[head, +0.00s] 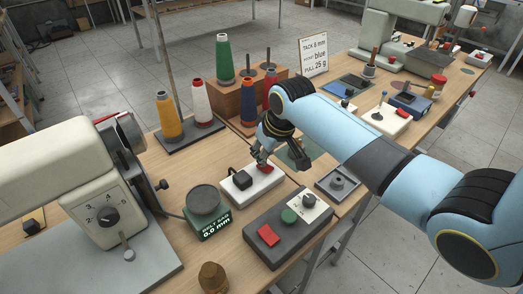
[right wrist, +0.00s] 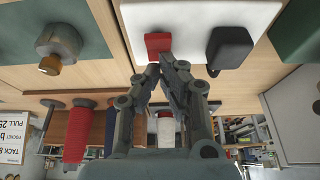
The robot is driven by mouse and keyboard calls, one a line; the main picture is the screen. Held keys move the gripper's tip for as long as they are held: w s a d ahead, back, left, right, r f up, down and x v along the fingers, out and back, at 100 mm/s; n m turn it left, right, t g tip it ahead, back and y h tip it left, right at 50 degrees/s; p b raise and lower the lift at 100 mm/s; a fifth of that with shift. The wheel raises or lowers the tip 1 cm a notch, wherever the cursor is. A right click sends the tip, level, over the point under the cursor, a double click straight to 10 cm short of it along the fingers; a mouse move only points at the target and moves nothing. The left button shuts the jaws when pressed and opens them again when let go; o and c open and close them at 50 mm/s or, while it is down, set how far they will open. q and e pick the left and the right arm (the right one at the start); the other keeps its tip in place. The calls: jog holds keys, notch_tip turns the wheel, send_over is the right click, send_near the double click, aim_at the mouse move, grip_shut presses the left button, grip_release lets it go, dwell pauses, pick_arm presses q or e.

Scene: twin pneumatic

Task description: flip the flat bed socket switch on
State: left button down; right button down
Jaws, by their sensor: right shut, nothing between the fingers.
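A white socket block (head: 240,190) with a red switch (head: 266,169) and a black plug (head: 242,180) sits on the near table, right of the large sewing machine. In the right wrist view the red switch (right wrist: 157,44) is at the top centre, on the white socket plate (right wrist: 190,15), with the black plug (right wrist: 228,47) to its right. My right gripper (head: 260,163) is shut and empty, its fingertips right at the red switch; they also show in the right wrist view (right wrist: 162,66). I cannot tell whether they touch it. My left gripper is out of view.
A grey control box (head: 272,228) with red and green buttons stands in front of the socket. Thread cones (head: 202,100) stand behind. A second white socket (head: 388,122) lies farther right.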

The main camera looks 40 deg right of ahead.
jog(key=shift+r+p, duration=0.45)
jog(key=shift+p, duration=0.1)
notch_tip(320, 180, up, 4)
jog(key=p, duration=0.4)
notch_tip(320, 180, up, 9)
jog(key=shift+s, duration=0.4)
jog(key=shift+f, duration=0.1)
